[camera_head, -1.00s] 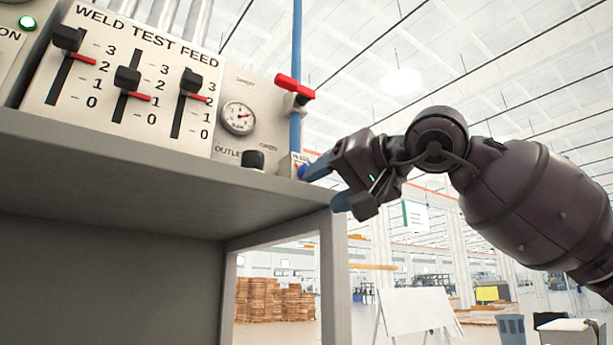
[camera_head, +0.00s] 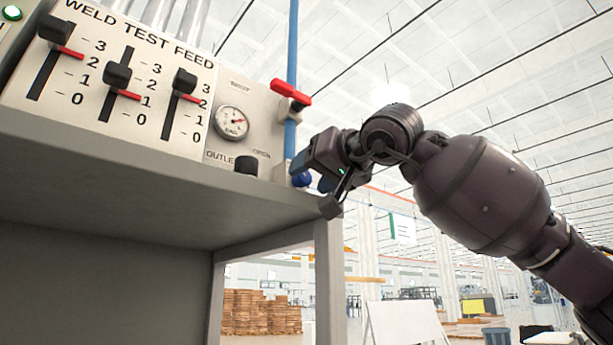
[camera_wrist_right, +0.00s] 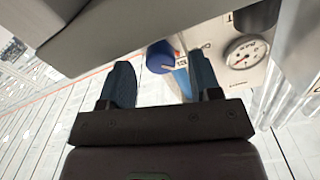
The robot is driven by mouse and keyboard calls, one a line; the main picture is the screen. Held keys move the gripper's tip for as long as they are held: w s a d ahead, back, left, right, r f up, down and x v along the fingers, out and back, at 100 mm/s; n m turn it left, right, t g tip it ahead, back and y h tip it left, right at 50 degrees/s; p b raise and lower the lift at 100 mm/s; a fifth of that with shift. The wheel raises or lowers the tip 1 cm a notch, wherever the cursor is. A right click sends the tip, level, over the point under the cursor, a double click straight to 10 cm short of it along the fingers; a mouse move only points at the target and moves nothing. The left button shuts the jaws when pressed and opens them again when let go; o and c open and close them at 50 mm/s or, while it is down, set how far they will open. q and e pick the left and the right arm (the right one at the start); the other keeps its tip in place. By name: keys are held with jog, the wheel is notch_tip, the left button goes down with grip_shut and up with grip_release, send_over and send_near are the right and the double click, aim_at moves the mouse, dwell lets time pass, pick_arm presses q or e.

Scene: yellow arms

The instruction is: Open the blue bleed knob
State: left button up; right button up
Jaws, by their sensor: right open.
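The blue bleed knob (camera_head: 301,180) is a small round knob at the lower right of the panel, below the blue pipe. It is partly hidden behind my right gripper (camera_head: 312,176). In the right wrist view the blue knob (camera_wrist_right: 159,57) shows between and beyond the two blue fingers of the right gripper (camera_wrist_right: 164,72). The fingers are spread apart, with nothing seen held between them. The right finger overlaps the area beside the knob. I cannot tell whether either finger touches it. My left gripper is not in view.
A red-handled valve (camera_head: 291,93) sits on the blue pipe above the knob. A gauge (camera_head: 231,122) and black outlet knob (camera_head: 247,164) are to its left, then several black sliders. The grey shelf edge (camera_head: 150,150) runs below. Open room lies right.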

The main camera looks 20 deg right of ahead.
jog(key=shift+x, duration=1)
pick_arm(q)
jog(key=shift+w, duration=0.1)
pick_arm(e)
jog(key=shift+c, duration=0.6)
jog(key=c, duration=0.8)
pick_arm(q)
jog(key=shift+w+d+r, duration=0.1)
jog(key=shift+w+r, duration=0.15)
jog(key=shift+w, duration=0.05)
